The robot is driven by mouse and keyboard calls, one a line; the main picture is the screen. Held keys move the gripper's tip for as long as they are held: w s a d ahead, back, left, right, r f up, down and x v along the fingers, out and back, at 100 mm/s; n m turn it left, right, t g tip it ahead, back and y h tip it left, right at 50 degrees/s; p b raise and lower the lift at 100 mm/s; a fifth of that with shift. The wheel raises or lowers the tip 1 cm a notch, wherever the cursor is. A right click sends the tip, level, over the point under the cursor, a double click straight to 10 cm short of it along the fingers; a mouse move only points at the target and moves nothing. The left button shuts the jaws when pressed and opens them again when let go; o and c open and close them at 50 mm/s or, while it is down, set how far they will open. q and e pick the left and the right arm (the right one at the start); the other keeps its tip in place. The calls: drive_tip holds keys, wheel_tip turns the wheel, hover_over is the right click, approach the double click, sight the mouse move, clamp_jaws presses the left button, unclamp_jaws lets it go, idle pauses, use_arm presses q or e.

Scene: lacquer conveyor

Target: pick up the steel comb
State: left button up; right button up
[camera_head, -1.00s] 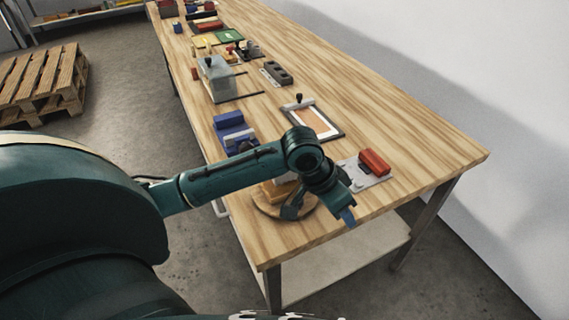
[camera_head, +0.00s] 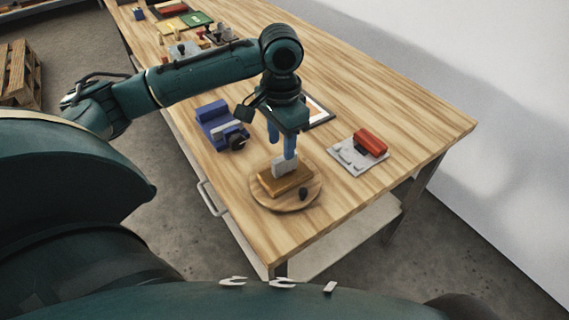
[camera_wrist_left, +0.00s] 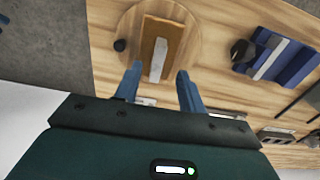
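The steel comb looks to be the flat pale grey piece (camera_head: 284,165) that stands on a tan block (camera_head: 287,184) on a round wooden board (camera_head: 264,198) near the table's front end. It also shows in the left wrist view (camera_wrist_left: 157,62), lying along the block. My left gripper (camera_head: 282,151) points down over the board, its two blue fingers apart. In the left wrist view the fingers (camera_wrist_left: 158,70) appear to either side of the grey piece's near end, with nothing gripped. My right gripper is not in view.
A dark knob (camera_head: 303,193) sits on the board. A blue vise-like block (camera_head: 215,118) stands behind it to the left. A grey plate with a red block (camera_head: 370,142) lies to the right. A framed panel (camera_head: 318,110) is partly behind my arm.

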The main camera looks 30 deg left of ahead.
sight(282, 158)
use_arm(q)
wheel_tip(282, 158, down, 7)
drive_tip(key=shift+d+f, duration=0.1)
drive_tip(key=shift+f, duration=0.05)
idle(0.4)
drive_tip(key=shift+c, duration=0.3)
clamp_jaws()
